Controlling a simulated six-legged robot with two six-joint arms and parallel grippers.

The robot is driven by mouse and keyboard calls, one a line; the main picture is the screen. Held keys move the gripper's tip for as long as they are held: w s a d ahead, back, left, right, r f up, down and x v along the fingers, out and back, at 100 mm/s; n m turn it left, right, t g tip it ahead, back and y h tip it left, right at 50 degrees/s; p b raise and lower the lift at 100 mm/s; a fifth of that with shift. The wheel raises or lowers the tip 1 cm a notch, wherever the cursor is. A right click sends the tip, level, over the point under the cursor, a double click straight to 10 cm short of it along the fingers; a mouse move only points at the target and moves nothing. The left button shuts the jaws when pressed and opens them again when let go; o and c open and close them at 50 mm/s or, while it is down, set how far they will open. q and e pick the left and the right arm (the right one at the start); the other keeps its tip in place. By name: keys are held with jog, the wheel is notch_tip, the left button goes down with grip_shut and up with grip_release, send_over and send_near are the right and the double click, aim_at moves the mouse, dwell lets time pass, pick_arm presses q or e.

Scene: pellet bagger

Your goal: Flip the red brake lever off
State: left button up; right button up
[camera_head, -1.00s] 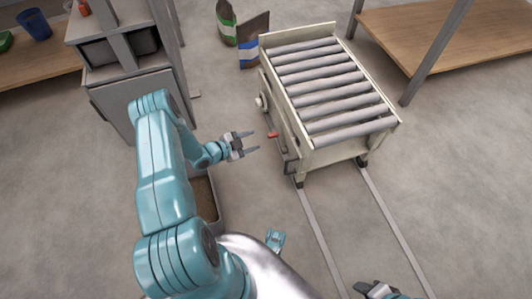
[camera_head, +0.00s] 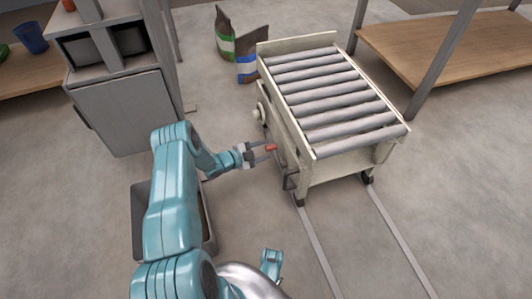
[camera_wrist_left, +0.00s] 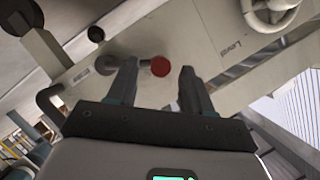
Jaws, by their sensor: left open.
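The red brake lever end (camera_head: 271,147) sticks out from the left side of the cream roller cart (camera_head: 345,168). My left gripper (camera_head: 266,153) is open, with its fingertips at the lever's red end. In the left wrist view the round red end (camera_wrist_left: 160,66) shows between the tips of the two open fingers (camera_wrist_left: 157,82), with a gap to the right finger. A grey lever shaft runs left from it, behind the left finger. I cannot tell whether a finger touches the lever.
The cart stands on two floor rails (camera_head: 313,240). A grey cabinet (camera_head: 125,110) stands at left, and an open-topped bin (camera_head: 140,225) lies beside my left arm. Sacks (camera_head: 246,66) stand behind the cart. A wooden shelf (camera_head: 450,55) is at right.

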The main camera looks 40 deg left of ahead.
pick_arm(q)
jog(key=shift+x, duration=1.1)
jog(key=shift+r, duration=0.1)
grip_shut()
pick_arm(e)
jog(key=shift+w+f, duration=0.3)
jog(key=shift+f, duration=0.15)
pick_arm(q)
jog(key=shift+d, duration=0.1)
pick_arm(e)
jog(key=shift+r, duration=0.1)
